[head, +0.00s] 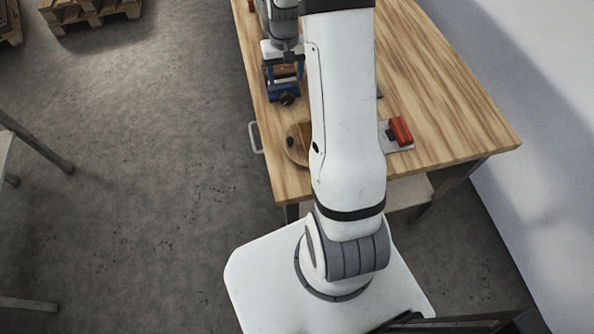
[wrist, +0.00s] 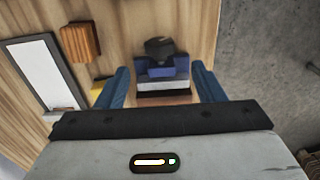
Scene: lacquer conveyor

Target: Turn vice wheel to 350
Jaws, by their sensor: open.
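The vice is a blue block-like body (wrist: 172,71) with a pale jaw strip. It stands on the wooden table. Its dark wheel (wrist: 160,48) sits at the far end of the vice in the wrist view. In the head view the vice (head: 283,91) and the black wheel (head: 288,99) show near the table's left edge. My gripper (wrist: 160,69) is open, with one blue finger on each side of the vice in the picture. The fingers seem apart from the wheel. In the head view my gripper (head: 285,72) is over the vice. The wheel's angle reading cannot be made out.
A red block on a pale plate (head: 400,130) and a round wooden board (head: 298,144) stand nearer on the table (head: 440,90). A dark-framed white panel (wrist: 45,75) and an orange-brown block (wrist: 80,42) lie left in the wrist view. Pallets (head: 90,10) lie on the floor.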

